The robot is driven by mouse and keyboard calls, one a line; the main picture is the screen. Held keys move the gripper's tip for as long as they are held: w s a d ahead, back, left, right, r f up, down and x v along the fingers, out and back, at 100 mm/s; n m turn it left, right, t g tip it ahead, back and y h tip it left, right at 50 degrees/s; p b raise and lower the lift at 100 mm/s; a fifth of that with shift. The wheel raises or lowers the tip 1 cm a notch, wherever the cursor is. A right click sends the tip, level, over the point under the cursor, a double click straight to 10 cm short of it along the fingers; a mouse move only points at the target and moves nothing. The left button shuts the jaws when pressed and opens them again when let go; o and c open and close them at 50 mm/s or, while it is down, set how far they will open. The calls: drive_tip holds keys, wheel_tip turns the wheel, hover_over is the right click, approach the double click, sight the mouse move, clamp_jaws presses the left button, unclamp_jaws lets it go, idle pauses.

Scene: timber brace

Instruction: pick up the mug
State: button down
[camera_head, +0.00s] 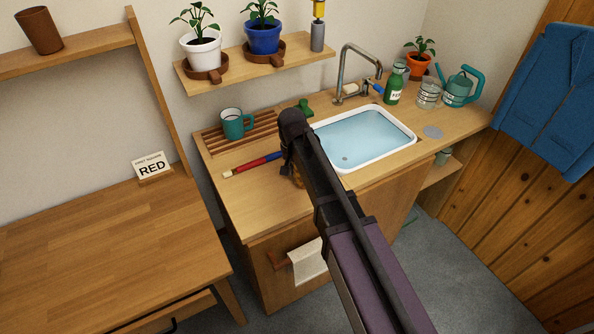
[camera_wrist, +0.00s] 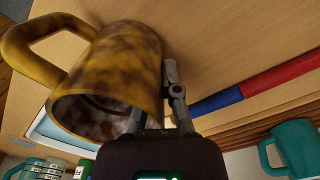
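A mottled brown and yellow mug (camera_wrist: 130,65) fills the left of the wrist view, its handle to the left and its opening toward the camera. In the head view only a sliver of it (camera_head: 298,179) shows behind my arm, at the counter. My gripper (camera_wrist: 155,115) is at the mug's rim; one finger lies along the outer wall and the other shows in front of the opening, seemingly inside. Whether the fingers press on the wall is unclear. A teal mug (camera_head: 237,124) stands apart on the slatted drainboard; it also shows in the wrist view (camera_wrist: 295,148).
A red and blue rod (camera_head: 255,165) lies on the counter beside the mottled mug. The water-filled sink (camera_head: 362,136) is to the right, with a tap (camera_head: 345,72) behind. A green bottle (camera_head: 395,84) and watering can (camera_head: 458,88) stand at the back right.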

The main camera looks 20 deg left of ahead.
drive_tip(key=shift+s+r+p, duration=0.1)
drive_tip(key=shift+r+p, duration=1.75)
drive_tip(key=shift+r, duration=0.05)
drive_tip(key=s+d, duration=0.2)
drive_tip(key=s, duration=0.5)
drive_tip(key=s+d, duration=0.3)
drive_tip(key=s, duration=0.5)
drive_tip(key=shift+d+r+p, duration=0.15)
drive_tip(key=shift+r+p, duration=0.25)
drive_tip(key=shift+r, duration=0.05)
